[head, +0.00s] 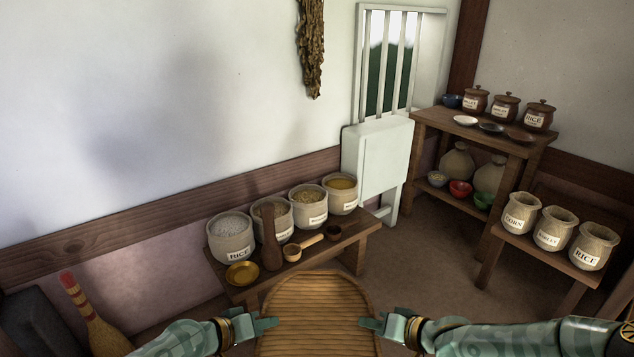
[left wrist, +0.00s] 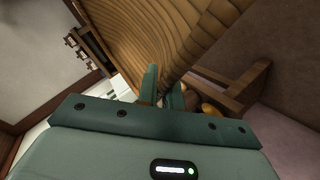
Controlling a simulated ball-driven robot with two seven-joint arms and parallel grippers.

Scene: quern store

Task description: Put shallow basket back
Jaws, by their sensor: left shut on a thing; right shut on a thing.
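The shallow basket (head: 315,310) is a round, tan, ribbed tray at the bottom middle of the head view, held in front of me between both arms. My left gripper (head: 268,323) is shut on its left rim. My right gripper (head: 370,322) is shut on its right rim. In the left wrist view the basket (left wrist: 185,35) rises large above the left gripper (left wrist: 162,90), whose fingers are at its edge. The basket's near edge is cut off by the bottom of the head view.
A low bench (head: 345,240) by the wall holds several grain jars, a brass dish (head: 242,274) and a scoop (head: 303,247). A shelf table (head: 480,135) with pots stands at the back right. A broom (head: 95,320) leans at lower left. Floor between benches is clear.

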